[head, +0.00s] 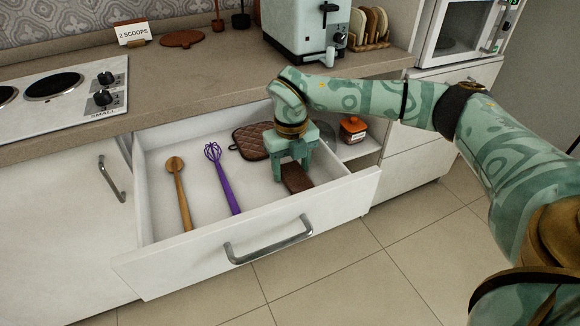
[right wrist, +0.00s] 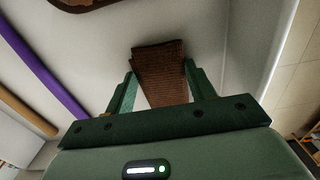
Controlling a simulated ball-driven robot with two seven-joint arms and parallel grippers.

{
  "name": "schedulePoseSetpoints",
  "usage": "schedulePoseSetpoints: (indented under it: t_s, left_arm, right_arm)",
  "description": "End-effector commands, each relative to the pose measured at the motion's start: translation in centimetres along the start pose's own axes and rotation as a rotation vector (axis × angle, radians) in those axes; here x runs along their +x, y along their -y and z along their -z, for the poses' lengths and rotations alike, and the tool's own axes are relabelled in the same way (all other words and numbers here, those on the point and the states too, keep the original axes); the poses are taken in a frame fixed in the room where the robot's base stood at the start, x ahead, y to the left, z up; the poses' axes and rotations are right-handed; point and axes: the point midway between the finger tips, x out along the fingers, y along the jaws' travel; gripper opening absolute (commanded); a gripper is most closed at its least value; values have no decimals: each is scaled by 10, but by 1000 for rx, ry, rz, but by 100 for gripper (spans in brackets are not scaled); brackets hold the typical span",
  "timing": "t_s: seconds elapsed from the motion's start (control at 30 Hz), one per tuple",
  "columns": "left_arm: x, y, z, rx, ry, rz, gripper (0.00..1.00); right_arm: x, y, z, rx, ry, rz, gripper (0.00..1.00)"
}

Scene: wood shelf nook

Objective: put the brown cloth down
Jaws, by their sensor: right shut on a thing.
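The brown cloth (head: 296,178) is a small folded piece in the open drawer (head: 255,222), at its right side. My right gripper (head: 294,166) is over the drawer, pointing down, and shut on the cloth. In the right wrist view the cloth (right wrist: 160,72) sits between the two green fingers and reaches past their tips, over the white drawer floor. I cannot tell whether the cloth touches the floor. My left gripper is not in view.
In the drawer lie a wooden spoon (head: 178,193), a purple whisk (head: 224,180) and a brown quilted pot holder (head: 250,142). An orange-lidded jar (head: 352,129) stands on a shelf at the right. A toaster (head: 305,28) stands on the counter above.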

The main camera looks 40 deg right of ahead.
Motion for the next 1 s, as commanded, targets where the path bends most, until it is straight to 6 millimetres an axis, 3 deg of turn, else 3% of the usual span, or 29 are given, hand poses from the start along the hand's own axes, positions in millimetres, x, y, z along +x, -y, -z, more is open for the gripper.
schedulePoseSetpoints:
  t_s: [0.1, 0.13, 0.2, 0.57, 0.8, 1.0]
  left_arm:
    - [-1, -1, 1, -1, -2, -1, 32]
    - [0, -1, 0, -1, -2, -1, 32]
    - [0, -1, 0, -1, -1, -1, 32]
    - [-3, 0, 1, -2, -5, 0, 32]
    - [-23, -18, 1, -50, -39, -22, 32]
    - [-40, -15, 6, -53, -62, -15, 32]
  right_arm:
    - [2, 0, 0, 0, 0, 0, 26]
    - [2, 0, 0, 0, 1, 0, 60]
    - [2, 0, 0, 0, 1, 0, 76]
    - [-7, 0, 0, 0, 3, 0, 76]
    - [-64, 0, 0, 1, 10, -3, 76]
    - [-105, 0, 0, -1, 7, -2, 76]
